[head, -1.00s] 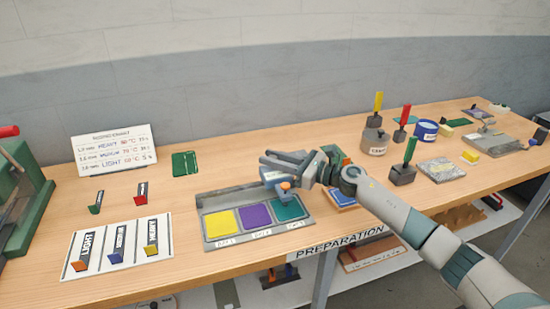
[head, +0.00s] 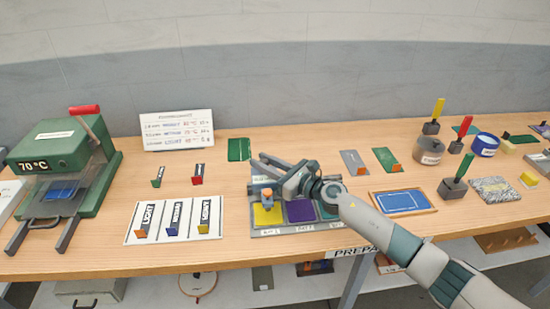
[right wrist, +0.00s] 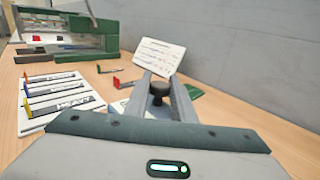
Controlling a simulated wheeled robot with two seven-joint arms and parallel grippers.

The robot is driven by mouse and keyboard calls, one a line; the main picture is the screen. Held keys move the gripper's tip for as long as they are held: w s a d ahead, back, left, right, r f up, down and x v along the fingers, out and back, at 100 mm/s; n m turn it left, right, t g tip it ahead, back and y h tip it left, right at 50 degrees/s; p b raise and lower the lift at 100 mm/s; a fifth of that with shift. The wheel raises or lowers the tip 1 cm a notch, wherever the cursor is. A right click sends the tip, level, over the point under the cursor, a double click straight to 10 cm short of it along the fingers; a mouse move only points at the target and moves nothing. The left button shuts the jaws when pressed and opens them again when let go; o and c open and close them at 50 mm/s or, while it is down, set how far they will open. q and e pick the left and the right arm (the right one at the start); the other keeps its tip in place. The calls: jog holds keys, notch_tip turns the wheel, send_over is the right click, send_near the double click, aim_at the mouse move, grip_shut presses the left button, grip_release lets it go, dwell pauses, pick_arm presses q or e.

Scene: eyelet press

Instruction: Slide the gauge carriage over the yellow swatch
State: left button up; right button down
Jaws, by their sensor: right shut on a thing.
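The gauge board (head: 290,229) lies on the bench with a yellow swatch (head: 266,216), a purple swatch (head: 300,211) and a partly covered teal swatch. My right gripper (head: 260,166) is shut on the carriage from above. In the right wrist view a dark round knob (right wrist: 158,90) sits between its fingers. The gripper and wrist hide part of the carriage and board. My left gripper is not in view.
A white card with tagged strips (head: 176,221) lies left of the board. A green press (head: 62,155) stands at far left, a settings card (head: 177,130) behind.

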jog(key=shift+a, duration=0.2)
jog(key=c, duration=1.8)
grip_release()
jog(key=shift+s, duration=0.1)
jog(key=shift+o, duration=1.3)
jog(key=shift+a, duration=0.15)
jog(key=shift+s+d, duration=0.2)
jog(key=shift+d, duration=0.3)
jog(key=b+v, duration=0.1)
jog(key=v, duration=0.6)
jog(key=b+v, duration=0.2)
jog(key=v, duration=0.6)
jog(key=shift+s+a+f, duration=0.1)
jog(key=shift+f, duration=0.1)
jog(key=shift+s+d+r, duration=0.1)
jog(key=shift+s+d, duration=0.15)
jog(key=shift+s+d+r, duration=0.1)
jog(key=shift+s+d, duration=0.1)
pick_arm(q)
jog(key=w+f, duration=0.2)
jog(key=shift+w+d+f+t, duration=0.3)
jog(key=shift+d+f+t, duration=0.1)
